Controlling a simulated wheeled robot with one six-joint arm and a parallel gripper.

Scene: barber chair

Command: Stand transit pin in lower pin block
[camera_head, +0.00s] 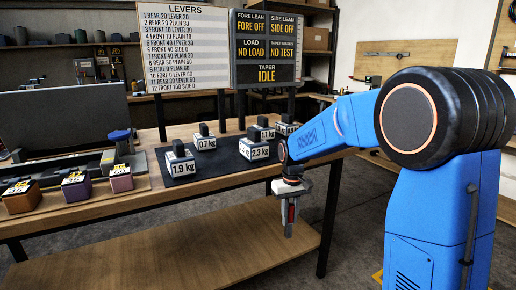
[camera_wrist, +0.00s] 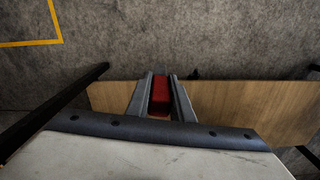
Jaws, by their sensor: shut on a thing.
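My gripper (camera_head: 289,218) hangs pointing down in front of the workbench's right front edge, in the head view. Its jaws are shut on a red piece (camera_head: 291,211), likely the transit pin. In the wrist view the red piece (camera_wrist: 160,94) sits between the two grey fingers, over the bare floor and the lower shelf. Most of the piece is hidden by the fingers. I cannot make out the lower pin block in either view. No barber chair is in view.
The workbench (camera_head: 221,171) carries several weights on a dark mat, such as the 1.9 kg weight (camera_head: 181,164). Coloured blocks (camera_head: 76,187) stand at the left. A lever list (camera_head: 187,50) and a status board (camera_head: 267,48) stand behind. The lower shelf (camera_head: 160,255) is bare.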

